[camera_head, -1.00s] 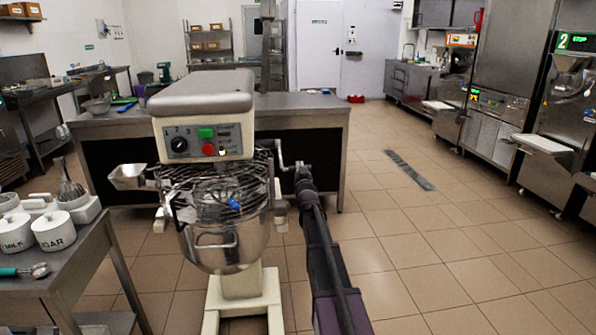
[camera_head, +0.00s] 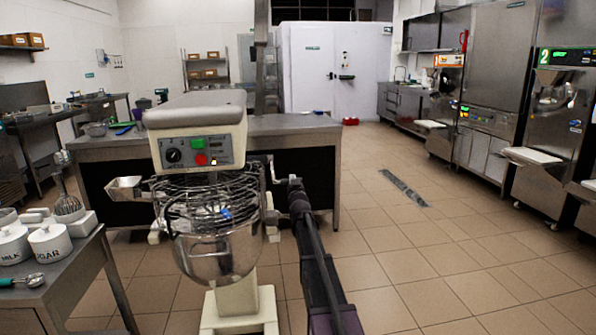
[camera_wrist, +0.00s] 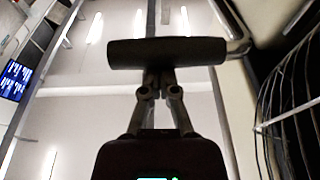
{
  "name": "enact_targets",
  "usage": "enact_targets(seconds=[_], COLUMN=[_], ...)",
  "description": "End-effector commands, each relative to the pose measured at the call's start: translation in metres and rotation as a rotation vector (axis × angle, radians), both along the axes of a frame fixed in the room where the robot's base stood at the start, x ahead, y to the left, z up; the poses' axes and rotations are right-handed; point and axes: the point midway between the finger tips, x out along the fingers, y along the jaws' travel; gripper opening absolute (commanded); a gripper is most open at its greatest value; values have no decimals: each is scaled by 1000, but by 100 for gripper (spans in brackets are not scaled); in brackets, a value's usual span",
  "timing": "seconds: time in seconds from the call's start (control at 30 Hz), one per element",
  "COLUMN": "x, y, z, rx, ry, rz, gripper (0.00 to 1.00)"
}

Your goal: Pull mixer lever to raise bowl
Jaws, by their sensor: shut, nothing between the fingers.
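The mixer (camera_head: 195,118) stands left of centre in the head view. Its steel bowl (camera_head: 222,255) hangs beneath the wire guard (camera_head: 175,190). The bent metal lever (camera_head: 274,172) sticks out on the mixer's right side. In the wrist view the lever's black handle (camera_wrist: 185,51) lies crosswise over the tips of my gripper (camera_wrist: 160,82), and its metal rod (camera_wrist: 238,28) runs off at the right. The gripper is shut with nothing between its fingers. Its tips are at or just under the handle; I cannot tell whether they touch. In the head view my gripper (camera_head: 294,184) is small and dark beside the lever.
A steel-topped counter (camera_head: 300,124) stands close behind the mixer. A side table (camera_head: 60,262) with white jars (camera_head: 50,243) and a whisk is at the left. Tiled floor (camera_head: 400,240) is open to the right, before the batch freezers (camera_head: 550,140).

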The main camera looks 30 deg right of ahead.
Motion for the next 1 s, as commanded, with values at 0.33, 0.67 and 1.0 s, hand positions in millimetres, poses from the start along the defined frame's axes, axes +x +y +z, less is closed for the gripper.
enact_targets(seconds=[0.33, 0.67, 1.0], x=[17, 18, 18], y=[2, 4, 5], z=[-3, -3, -3], rx=[3, 4, 3], ry=[11, 11, 12], rz=[7, 9, 10], gripper=[0, 0, 0])
